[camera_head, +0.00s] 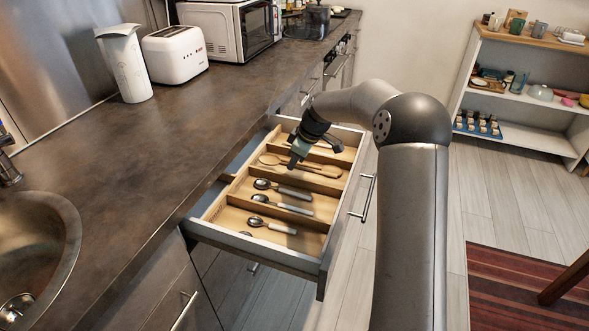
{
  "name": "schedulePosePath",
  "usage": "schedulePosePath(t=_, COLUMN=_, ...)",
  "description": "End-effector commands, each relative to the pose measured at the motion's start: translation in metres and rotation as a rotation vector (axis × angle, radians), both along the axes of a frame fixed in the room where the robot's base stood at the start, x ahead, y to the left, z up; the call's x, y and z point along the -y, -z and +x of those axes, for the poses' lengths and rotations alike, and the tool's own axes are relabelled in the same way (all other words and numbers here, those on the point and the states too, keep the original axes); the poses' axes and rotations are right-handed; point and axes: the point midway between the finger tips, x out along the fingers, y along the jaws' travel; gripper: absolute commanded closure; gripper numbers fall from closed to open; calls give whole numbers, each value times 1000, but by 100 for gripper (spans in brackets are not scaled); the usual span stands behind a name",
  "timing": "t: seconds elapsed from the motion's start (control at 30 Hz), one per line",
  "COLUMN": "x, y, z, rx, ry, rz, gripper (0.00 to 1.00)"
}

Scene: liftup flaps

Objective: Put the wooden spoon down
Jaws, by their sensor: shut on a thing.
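The wooden spoon (270,159) is light brown and shows in the open drawer's wooden organizer, in a compartment toward the far end. Its head points left and a wooden handle (322,171) extends to the right. My gripper (293,163) is over this compartment, pointing down, shut on the wooden spoon. The fingertips are small and partly merge with the spoon, and the gripper hides part of it. I cannot tell whether the spoon touches the compartment floor.
The open drawer (260,258) holds several metal spoons (265,184) with light handles in nearer compartments. The counter (170,130) runs along its left, with a toaster (175,55), a white jug (124,65) and a microwave (230,28). A shelf (530,100) stands at right.

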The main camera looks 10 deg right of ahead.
Motion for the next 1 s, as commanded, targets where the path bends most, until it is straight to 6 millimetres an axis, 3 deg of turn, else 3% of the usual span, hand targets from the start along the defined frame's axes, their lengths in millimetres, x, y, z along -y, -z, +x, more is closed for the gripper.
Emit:
schedulePosePath(t=0.23, x=1, y=33, z=2, rx=-3, ry=1, rz=0, gripper=100)
schedulePosePath(t=0.6, x=1, y=38, z=2, rx=-1, ry=1, rz=-1, gripper=100)
schedulePosePath(t=0.63, x=1, y=37, z=2, rx=-1, ry=1, rz=-1, gripper=83)
schedulePosePath(t=0.67, x=1, y=36, z=2, rx=-1, ry=1, rz=-1, gripper=80)
schedulePosePath(t=1.0, x=1, y=32, z=2, rx=-1, ry=1, rz=-1, gripper=80)
